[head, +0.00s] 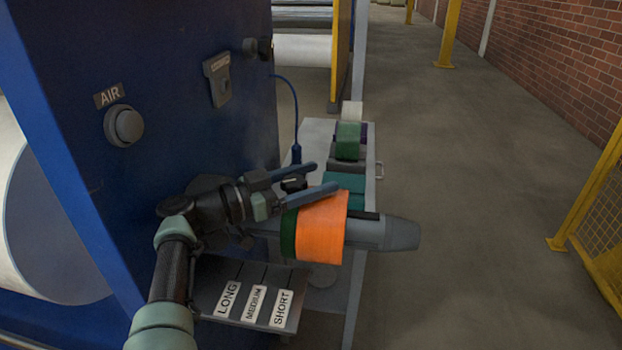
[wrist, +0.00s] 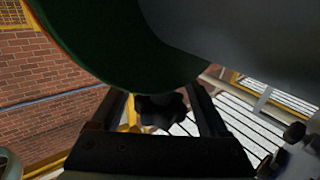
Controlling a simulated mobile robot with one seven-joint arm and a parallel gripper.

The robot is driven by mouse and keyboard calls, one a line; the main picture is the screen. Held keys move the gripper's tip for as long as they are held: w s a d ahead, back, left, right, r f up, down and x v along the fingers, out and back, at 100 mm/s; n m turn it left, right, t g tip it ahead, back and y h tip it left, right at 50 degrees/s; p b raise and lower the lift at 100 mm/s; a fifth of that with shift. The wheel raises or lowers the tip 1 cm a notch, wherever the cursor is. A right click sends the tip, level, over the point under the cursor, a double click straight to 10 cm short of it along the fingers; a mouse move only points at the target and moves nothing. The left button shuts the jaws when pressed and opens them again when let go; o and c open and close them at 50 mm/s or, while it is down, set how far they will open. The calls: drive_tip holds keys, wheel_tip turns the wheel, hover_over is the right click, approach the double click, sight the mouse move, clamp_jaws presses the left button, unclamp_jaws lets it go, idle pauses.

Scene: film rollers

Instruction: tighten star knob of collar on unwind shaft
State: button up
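The unwind shaft (head: 395,235) sticks out from the blue machine to the right, with a tapered grey end. An orange roll (head: 322,228) with a green band (head: 288,235) on its machine side sits on it. A black star knob (head: 293,183) shows above the green band; in the wrist view the knob (wrist: 162,110) hangs between my fingers. My gripper (head: 324,176) is open around the knob, with a visible gap to each finger (wrist: 160,92).
A shelf labelled LONG, MEDIUM, SHORT (head: 254,302) lies below the shaft. Behind stands a cart (head: 372,160) with a green roll (head: 347,140) and other rolls. An AIR button (head: 125,126) is on the blue panel (head: 170,50). The floor at right is clear up to the yellow fence (head: 590,190).

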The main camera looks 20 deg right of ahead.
drive_tip(key=shift+o, duration=0.3)
wheel_tip(320, 180, up, 10)
drive_tip(key=p, duration=0.1)
idle(0.3)
